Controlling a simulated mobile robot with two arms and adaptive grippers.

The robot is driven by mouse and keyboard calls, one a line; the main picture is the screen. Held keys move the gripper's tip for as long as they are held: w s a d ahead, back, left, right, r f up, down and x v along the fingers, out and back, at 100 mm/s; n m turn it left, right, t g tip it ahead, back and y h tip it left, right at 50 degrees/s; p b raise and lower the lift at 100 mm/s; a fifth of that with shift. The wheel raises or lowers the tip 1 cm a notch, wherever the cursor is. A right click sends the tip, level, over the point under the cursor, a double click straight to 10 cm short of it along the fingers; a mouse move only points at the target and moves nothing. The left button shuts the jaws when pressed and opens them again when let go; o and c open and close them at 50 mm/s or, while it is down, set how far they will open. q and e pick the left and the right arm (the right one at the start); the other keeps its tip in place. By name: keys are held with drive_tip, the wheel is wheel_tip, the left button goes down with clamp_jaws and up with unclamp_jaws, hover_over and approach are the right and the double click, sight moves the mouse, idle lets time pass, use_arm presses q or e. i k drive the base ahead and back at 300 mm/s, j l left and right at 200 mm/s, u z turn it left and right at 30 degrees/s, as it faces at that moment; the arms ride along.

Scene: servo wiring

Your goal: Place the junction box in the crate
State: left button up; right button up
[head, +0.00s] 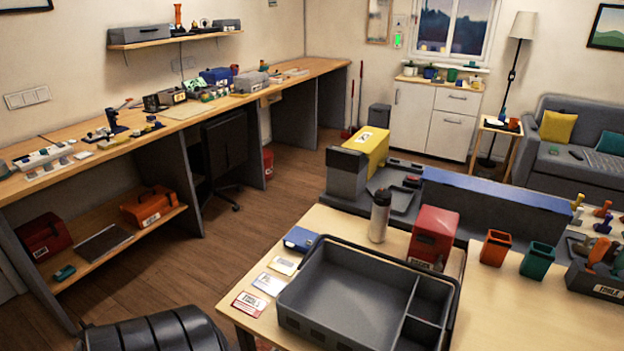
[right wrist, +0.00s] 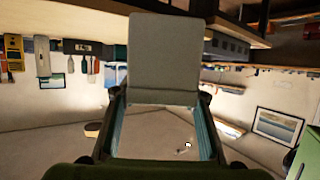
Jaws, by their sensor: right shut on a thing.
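My right gripper (right wrist: 163,98) shows in the right wrist view, shut on a plain grey, boxy thing (right wrist: 163,52), which I take for the junction box. Its flat face fills the space beyond the fingertips, and its far side is hidden. In the head view a dark grey open crate (head: 290,307) stands on the near wooden table. It has one large compartment at left and two small ones at right, and the parts I see are empty. Neither gripper shows in the head view, so the held box's distance from the crate cannot be told.
A red box (head: 433,236) and a pale bottle (head: 380,216) stand just behind the crate. Cards and a blue box (head: 300,239) lie to its left. Orange (head: 495,248) and green (head: 537,260) cups stand to its right. A long workbench (head: 180,118) runs along the left wall.

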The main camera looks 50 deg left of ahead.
sight(333, 313)
drive_tip(key=k+j+z, duration=0.15)
drive_tip(key=j, duration=0.3)
drive_tip(key=k+j+z, duration=0.1)
drive_tip(key=j, duration=0.35)
drive_tip(key=k+j+z, duration=0.15)
drive_tip(key=j, duration=0.3)
drive_tip(key=k+j+z, duration=0.1)
drive_tip(key=k+j, duration=0.15)
drive_tip(key=j, duration=0.15)
drive_tip(key=k+j+z, duration=0.15)
drive_tip(key=j, duration=0.25)
drive_tip(key=j+z, duration=0.4)
drive_tip(key=j, duration=1.45)
drive_tip(key=k, duration=0.05)
